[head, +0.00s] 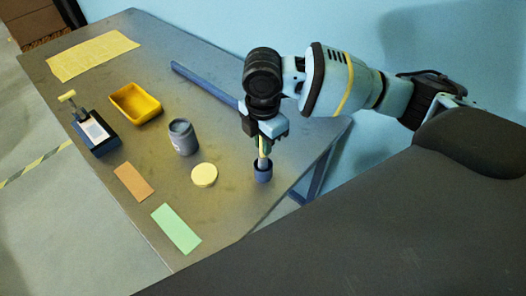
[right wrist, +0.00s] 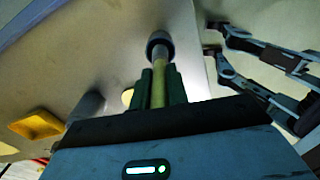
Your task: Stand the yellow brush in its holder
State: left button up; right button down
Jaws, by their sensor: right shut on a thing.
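My right gripper (head: 263,143) points down near the right edge of the table. It is shut on the yellow brush (head: 262,152), whose pale yellow handle also shows between the green fingers in the right wrist view (right wrist: 159,85). The brush is close to upright. Its lower end is at the mouth of the small dark blue round holder (head: 263,175), which stands on the table. In the right wrist view the handle runs to the dark ring of the holder (right wrist: 160,40). I cannot tell how deep the brush sits.
A grey jar (head: 184,139) and a cream disc (head: 204,175) are left of the holder. A yellow tray (head: 136,104), dark blue box (head: 96,135), brown card (head: 133,182), green card (head: 176,229), yellow sheet (head: 92,56) and blue bar (head: 205,86) lie farther off.

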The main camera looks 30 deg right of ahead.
notch_tip(320, 180, down, 4)
pick_arm(q)
jog(key=shift+s+f, duration=0.2)
jog(key=shift+f, duration=0.05)
pick_arm(e)
jog(key=shift+f, duration=0.1)
jog(key=shift+f, duration=0.15)
jog(key=c, duration=1.4)
grip_release()
jog(key=shift+o, duration=0.2)
